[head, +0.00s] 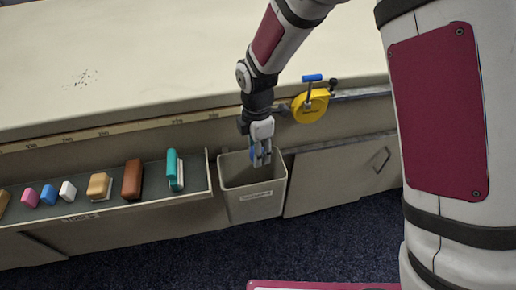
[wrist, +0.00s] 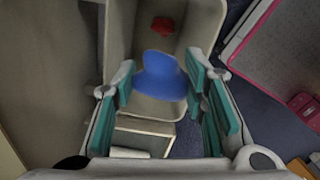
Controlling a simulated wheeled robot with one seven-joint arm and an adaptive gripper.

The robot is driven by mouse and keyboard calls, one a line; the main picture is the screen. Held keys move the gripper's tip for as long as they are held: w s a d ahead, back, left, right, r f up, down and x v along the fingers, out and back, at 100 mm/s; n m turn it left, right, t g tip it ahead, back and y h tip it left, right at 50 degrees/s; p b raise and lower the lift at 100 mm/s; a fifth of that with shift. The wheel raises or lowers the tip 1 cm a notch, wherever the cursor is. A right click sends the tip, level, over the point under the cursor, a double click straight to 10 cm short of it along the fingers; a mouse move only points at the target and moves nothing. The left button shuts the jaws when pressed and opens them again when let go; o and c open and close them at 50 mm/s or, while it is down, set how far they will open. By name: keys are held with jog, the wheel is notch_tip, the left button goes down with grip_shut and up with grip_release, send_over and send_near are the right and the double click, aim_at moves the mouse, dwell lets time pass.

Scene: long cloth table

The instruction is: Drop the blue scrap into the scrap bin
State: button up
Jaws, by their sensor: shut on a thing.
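The blue scrap (wrist: 160,76) is between the fingers of my gripper (wrist: 162,100) in the wrist view. The scrap bin (head: 258,207) is a grey open box with a label, at the front of the table. In the wrist view the bin (wrist: 118,45) lies beneath the scrap, with a red scrap (wrist: 162,24) inside. The scrap hides part of the bin floor.
A tray (head: 150,202) left of the bin holds several blocks, including a brown one (head: 132,180) and a teal and white one (head: 174,170). A yellow clamp-like tool (head: 310,105) is at the table edge right of the bin. The cloth tabletop (head: 150,50) is mostly clear, with dark specks.

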notch_tip(320, 180, down, 5)
jog(key=b, duration=0.3)
jog(key=shift+r, duration=0.1)
jog(key=o, duration=0.9)
jog(key=shift+r, duration=0.1)
notch_tip(320, 180, up, 11)
jog(key=shift+w+f, duration=0.1)
jog(key=shift+f, duration=0.05)
jog(key=shift+r, duration=0.6)
